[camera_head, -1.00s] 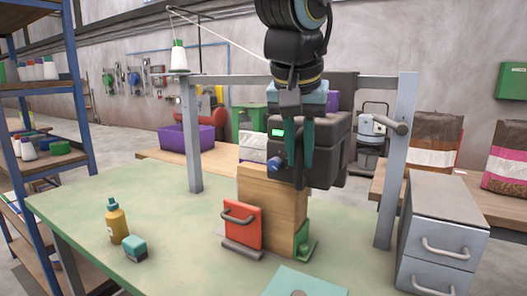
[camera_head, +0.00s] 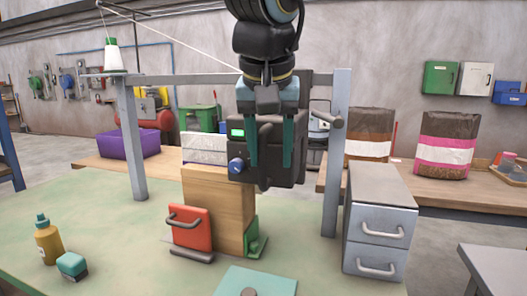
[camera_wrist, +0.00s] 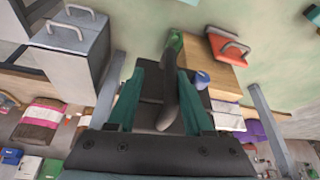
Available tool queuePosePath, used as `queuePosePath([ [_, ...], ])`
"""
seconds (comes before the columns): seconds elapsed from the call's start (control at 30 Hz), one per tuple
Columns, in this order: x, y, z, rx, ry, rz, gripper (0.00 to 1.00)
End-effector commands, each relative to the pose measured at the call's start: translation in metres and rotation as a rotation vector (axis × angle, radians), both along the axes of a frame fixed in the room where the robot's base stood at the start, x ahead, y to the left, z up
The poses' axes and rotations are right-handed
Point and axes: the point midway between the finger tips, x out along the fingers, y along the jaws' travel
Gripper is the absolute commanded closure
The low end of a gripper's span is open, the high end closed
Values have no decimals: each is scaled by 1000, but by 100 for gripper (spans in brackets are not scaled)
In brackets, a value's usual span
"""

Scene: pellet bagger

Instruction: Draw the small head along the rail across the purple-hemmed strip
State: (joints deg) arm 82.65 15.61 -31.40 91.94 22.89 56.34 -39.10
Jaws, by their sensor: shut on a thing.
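The small head is a dark grey box (camera_head: 265,150) with a green display and a blue knob, hanging on the grey rail (camera_head: 190,79) between two posts. My gripper (camera_head: 270,165) points down, its two teal fingers on either side of the head's front, and it is shut on the head. In the wrist view a dark curved handle (camera_wrist: 168,98) shows between the fingers. A white strip (camera_head: 205,149) stands behind the wooden block, left of the head; its purple edge shows in the wrist view (camera_wrist: 228,103). The head hides the strip's right part, if any.
The wooden block (camera_head: 232,206), with a red handled plate (camera_head: 192,230), stands under the head. The right post (camera_head: 336,160) and grey drawers (camera_head: 378,220) are to the right. A bottle (camera_head: 48,243) and small teal block (camera_head: 71,265) stand at left.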

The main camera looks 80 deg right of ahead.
Motion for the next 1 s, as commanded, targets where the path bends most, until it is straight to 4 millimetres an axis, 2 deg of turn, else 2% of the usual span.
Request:
queuePosePath([
  [0.03,-4,1,1,0,4,-5,59],
  [0.1,-3,1,0,0,4,-4,51],
  [0.13,-3,1,0,1,3,-3,50],
  [0.73,2,1,1,2,-2,4,50],
  [0.87,2,5,11,0,-2,5,50],
  [1.0,0,14,35,-3,-2,4,50],
])
